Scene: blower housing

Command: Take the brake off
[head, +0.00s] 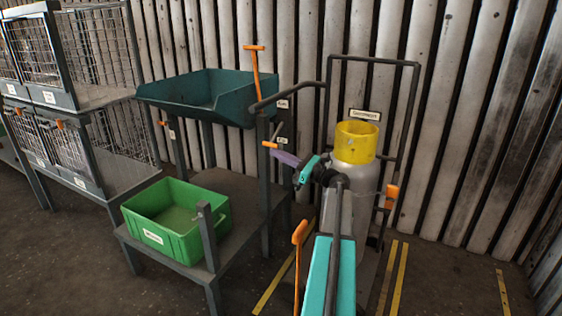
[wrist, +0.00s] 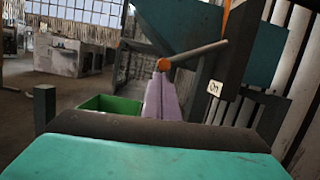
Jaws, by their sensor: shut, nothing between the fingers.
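A short grey lever with an orange knob (head: 269,145) sits on the dark post of the tipping stand. In the wrist view the lever (wrist: 197,54) slants slightly down to the left, to its orange knob (wrist: 164,65). A white label reading "On" (wrist: 215,88) is below the lever. No label names this lever as the brake. My gripper (head: 275,153) is shut and empty, its purple fingers pointing at the knob. In the wrist view the fingertips (wrist: 161,76) appear just below the knob; I cannot tell whether they touch it.
A dark teal tipping bin (head: 215,97) has a tall orange-topped lever (head: 254,48). A green crate (head: 178,218) stands on the lower shelf. A yellow-topped gas cylinder (head: 355,160) stands in a trolley frame at the right. Another orange-handled lever (head: 299,232) stands near my arm. Wire cages (head: 70,50) are left.

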